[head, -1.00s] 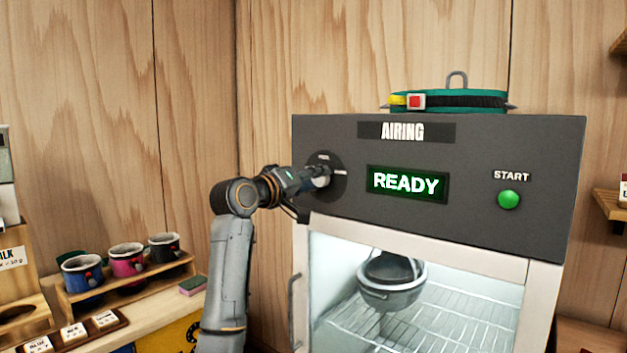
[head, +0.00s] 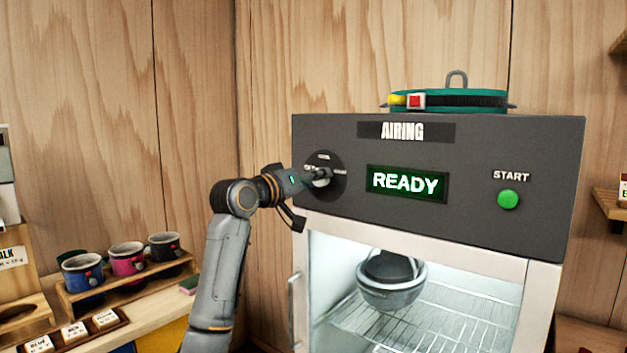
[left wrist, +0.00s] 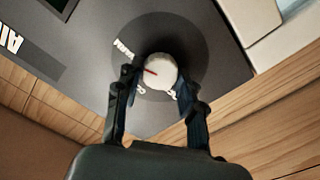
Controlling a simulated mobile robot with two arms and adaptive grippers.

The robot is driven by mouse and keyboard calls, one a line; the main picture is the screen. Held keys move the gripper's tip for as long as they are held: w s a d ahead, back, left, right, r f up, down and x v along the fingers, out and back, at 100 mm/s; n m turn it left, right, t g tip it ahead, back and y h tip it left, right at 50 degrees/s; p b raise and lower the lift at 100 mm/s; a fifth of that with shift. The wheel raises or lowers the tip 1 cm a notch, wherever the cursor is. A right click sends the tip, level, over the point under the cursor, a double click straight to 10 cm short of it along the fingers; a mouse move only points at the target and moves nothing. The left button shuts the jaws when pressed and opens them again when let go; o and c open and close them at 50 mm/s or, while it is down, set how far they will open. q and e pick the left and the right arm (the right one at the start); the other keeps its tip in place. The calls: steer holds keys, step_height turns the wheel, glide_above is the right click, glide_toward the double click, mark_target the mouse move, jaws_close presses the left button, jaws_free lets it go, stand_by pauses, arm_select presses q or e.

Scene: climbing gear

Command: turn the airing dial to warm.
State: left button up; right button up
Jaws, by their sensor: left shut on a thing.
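The airing dial (head: 323,176) is a round knob on a dark disc at the left of the grey cabinet panel (head: 470,225). In the left wrist view the knob (left wrist: 160,72) is white with a red pointer mark toward the picture's left. The mark lies between a label at upper left (left wrist: 122,48), which looks like WARM, and a smaller label below it. My left gripper (head: 316,177) is shut on the knob, with one finger on each side in the wrist view (left wrist: 159,92). The display (head: 406,183) reads READY. My right gripper is not in view.
A green START button (head: 508,199) is at the panel's right. A helmet-like item (head: 391,285) sits on the wire rack behind the glass. A green harness belt (head: 460,101) lies on top of the cabinet.

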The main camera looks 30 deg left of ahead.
arm_select(q)
steer(key=o, duration=0.9)
steer(key=shift+f, duration=0.2)
steer(key=shift+o, duration=1.4)
steer(key=shift+r, duration=0.1)
steer(key=s, duration=1.2)
steer(key=shift+a, duration=0.45)
